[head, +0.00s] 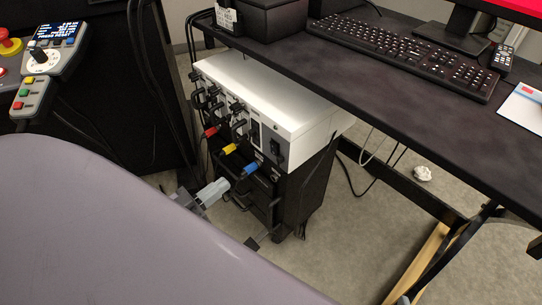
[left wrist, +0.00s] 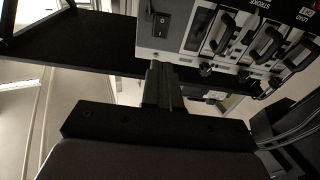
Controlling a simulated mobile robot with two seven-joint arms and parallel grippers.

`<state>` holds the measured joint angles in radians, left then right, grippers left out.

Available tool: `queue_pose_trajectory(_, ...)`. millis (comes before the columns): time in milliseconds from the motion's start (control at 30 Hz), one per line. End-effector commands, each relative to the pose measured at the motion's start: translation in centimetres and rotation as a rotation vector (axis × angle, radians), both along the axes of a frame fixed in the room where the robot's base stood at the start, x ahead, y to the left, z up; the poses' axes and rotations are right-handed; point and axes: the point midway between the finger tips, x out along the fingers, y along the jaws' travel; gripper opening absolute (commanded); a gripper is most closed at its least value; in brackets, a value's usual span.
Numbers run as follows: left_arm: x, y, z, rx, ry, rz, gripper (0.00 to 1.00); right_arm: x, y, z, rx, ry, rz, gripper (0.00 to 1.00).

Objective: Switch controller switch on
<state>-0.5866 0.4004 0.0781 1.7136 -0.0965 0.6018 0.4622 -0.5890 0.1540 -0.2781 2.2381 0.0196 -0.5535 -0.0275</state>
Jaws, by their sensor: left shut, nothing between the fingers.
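The controller (head: 285,100) is a white-topped box with a grey front panel, standing under the desk. Its black rocker switch (head: 275,148) is at the right part of that panel. In the left wrist view the switch (left wrist: 161,25) shows a light mark, near the top of the picture; I cannot tell which way it is rocked. My left gripper (head: 218,188) is shut and empty, in front of the box and lower left of the switch. In the left wrist view its fingers (left wrist: 163,72) point toward the panel, apart from the switch. My right gripper is not in view.
Several plugs and cables, including a red, a yellow and a blue plug (head: 251,168), crowd the panel left of and below the switch. The dark desk (head: 370,75) overhangs at the right, with a keyboard (head: 385,47). A control pendant (head: 45,55) stands at the far left.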

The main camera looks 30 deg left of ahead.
Motion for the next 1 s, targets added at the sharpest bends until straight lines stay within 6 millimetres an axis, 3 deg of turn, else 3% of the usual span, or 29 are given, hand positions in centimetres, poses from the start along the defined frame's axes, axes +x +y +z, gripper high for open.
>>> queue_pose_trajectory(567,0.3,0.0,0.2,-0.006,-0.013,0.003,0.00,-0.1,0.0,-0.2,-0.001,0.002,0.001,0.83)
queue_pose_trajectory(1000,7.4,-1.8,1.0,-0.005,-0.015,0.003,0.00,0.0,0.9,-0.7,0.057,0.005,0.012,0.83)
